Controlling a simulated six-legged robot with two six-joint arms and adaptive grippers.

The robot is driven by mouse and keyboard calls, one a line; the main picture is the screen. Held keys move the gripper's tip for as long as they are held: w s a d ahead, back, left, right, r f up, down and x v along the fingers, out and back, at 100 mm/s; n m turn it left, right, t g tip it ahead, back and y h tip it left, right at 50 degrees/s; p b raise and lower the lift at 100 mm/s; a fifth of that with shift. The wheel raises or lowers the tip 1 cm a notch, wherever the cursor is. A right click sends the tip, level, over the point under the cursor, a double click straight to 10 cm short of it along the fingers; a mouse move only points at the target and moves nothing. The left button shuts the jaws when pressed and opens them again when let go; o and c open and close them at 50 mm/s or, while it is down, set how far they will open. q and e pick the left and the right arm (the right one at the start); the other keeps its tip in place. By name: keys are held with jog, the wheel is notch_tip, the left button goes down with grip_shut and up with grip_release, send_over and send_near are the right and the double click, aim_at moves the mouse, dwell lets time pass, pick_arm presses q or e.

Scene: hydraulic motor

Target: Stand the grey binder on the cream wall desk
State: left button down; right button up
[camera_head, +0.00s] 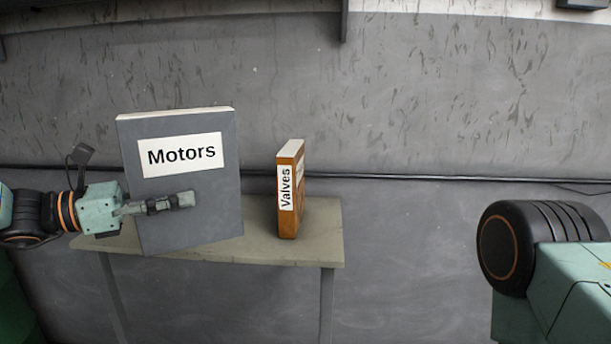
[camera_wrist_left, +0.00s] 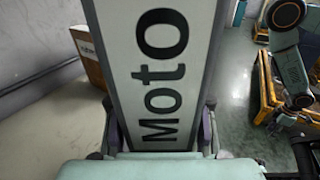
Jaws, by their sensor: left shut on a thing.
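The grey binder (camera_head: 205,215) with a white "Motors" label is upright, leaning slightly, at the left part of the cream wall desk (camera_head: 322,225). My left gripper (camera_head: 165,203) is shut on it, one finger lying across its front face below the label. In the left wrist view the binder (camera_wrist_left: 205,50) stands between both fingers, its label facing the camera. Its lower edge overlaps the desk's front edge in the head view; I cannot tell whether it touches the top. The desk top (camera_wrist_left: 40,130) also shows in the wrist view. My right gripper is not in view.
An orange "Valves" binder (camera_head: 289,215) stands on the desk to the right of the grey one, with a gap between them. It also shows in the wrist view (camera_wrist_left: 90,60). The grey wall (camera_head: 440,110) is behind, with a dark pipe (camera_head: 430,177) along it.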

pick_arm(q)
jog(key=s+d+f+t+b, duration=0.1)
jog(key=s+f, duration=0.3)
jog(key=f, duration=0.4)
jog(key=s+d+f+n+y+b, duration=0.1)
jog(key=s+f, duration=0.4)
jog(key=f, duration=0.4)
jog(key=s+d+f+t+b, duration=0.1)
jog(key=s+f+b, duration=0.1)
jog(key=s+f, duration=0.3)
notch_tip(320, 180, down, 4)
jog(key=shift+f+n+t, duration=0.1)
jog(key=shift+n+t, duration=0.2)
jog(key=shift+n, duration=0.1)
